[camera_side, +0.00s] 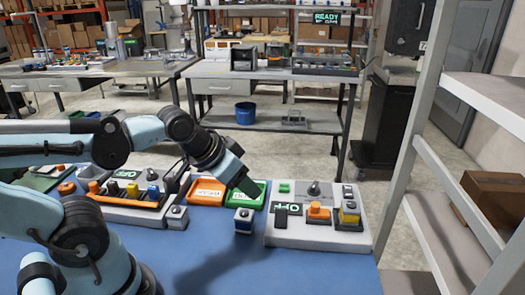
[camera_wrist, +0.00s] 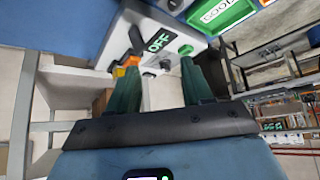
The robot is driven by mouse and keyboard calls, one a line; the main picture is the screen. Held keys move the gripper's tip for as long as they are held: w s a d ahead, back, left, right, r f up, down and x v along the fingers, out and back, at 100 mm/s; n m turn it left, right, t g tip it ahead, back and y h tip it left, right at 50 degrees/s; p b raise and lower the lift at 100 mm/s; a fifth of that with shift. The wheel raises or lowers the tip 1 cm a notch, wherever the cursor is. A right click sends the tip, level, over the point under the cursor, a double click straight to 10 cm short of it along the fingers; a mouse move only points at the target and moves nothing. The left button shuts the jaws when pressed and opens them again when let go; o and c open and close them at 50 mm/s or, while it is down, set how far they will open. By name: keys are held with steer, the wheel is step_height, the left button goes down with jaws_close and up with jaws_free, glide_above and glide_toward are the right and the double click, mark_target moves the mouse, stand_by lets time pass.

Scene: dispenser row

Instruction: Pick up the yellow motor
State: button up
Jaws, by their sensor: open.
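A smaller yellow piece (camera_side: 154,193) sits in the orange-edged row on the left panel; I cannot tell which one is the motor. My gripper (camera_side: 252,190) is above the blue table, left of the right panel, apart from both yellow things. In the wrist view its two green fingers (camera_wrist: 158,78) are open with nothing between them. A yellow piece (camera_wrist: 118,72) shows there beyond the left finger, partly hidden, beside an orange part.
The right panel (camera_side: 290,233) carries an orange part (camera_side: 318,211), a knob and an OFF display. Orange (camera_side: 206,191) and green trays lie behind. A shelf rack (camera_side: 408,170) stands at the right. Blue table in front is clear.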

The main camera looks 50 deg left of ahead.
mark_target(350, 203)
steer(key=shift+o, duration=0.3)
steer(key=o, duration=0.5)
steer(key=shift+w, duration=0.1)
steer(key=w+d+m+h, duration=0.1)
steer(key=w, duration=0.1)
steer(key=w+d+m+h, duration=0.1)
steer(key=w+m+h, duration=0.1)
steer(key=w+d+m+g+h, duration=0.1)
steer(key=w, duration=0.1)
steer(key=shift+w+d+f+m, duration=0.25)
steer(key=shift+w+f+m, duration=0.05)
steer(key=shift+f, duration=0.05)
steer(key=w+d+f+m+h, duration=0.2)
steer(key=w+d, duration=0.1)
steer(key=w, duration=0.1)
steer(key=w+d+f+m+h, duration=0.2)
steer(key=w+d+f, duration=0.1)
steer(key=w, duration=0.2)
steer(key=w+d+f+m+h, duration=0.2)
steer(key=w+d, duration=0.1)
steer(key=w, duration=0.1)
steer(key=shift+w+d+f+m+t, duration=0.15)
steer(key=shift+w+d+m+t, duration=0.15)
